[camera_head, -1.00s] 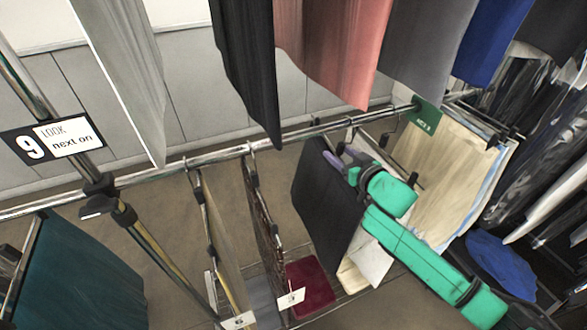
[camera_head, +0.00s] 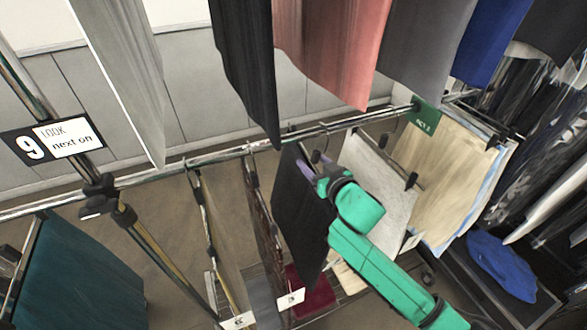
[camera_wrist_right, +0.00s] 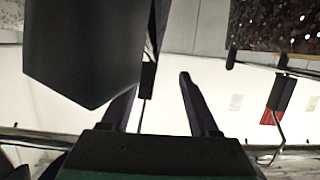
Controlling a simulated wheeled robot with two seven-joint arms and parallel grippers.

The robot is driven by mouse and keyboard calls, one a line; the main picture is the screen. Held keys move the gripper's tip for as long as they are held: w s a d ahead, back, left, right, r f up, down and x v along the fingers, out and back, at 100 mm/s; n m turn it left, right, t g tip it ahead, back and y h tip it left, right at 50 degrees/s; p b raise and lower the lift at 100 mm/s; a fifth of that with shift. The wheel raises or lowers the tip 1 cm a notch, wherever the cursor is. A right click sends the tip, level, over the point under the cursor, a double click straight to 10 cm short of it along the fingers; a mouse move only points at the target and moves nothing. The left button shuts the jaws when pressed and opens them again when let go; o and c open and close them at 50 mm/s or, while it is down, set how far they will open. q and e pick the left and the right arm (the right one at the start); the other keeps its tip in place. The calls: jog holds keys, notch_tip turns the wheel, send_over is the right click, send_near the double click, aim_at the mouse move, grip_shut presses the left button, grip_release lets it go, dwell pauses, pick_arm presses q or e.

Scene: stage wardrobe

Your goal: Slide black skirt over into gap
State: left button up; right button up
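The black skirt (camera_head: 300,220) hangs from the chrome rail, between a patterned brown garment (camera_head: 264,225) on its left and a pale grey garment (camera_head: 380,185) on its right. Clear space shows on both sides of it. My right gripper (camera_head: 308,172) is at the skirt's upper right edge, just below the rail. In the right wrist view the gripper's two fingers (camera_wrist_right: 158,100) are apart. A thin hanger part with a dark clip (camera_wrist_right: 148,75) shows between them, and the dark skirt (camera_wrist_right: 85,50) is close beside the left finger. My left gripper is not in view.
A green rail tag (camera_head: 424,115) and cream garments (camera_head: 445,180) are at the right. A sign numbered 9 (camera_head: 50,143) is on the left post. Long garments on a higher rail (camera_head: 335,50) hang above. A dark red item (camera_head: 312,290) lies below.

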jog(key=shift+s+a, duration=0.8)
jog(key=shift+a, duration=1.2)
jog(key=s+d+p, duration=0.2)
jog(key=s+d, duration=0.4)
jog(key=s, duration=0.5)
jog(key=shift+s, duration=0.3)
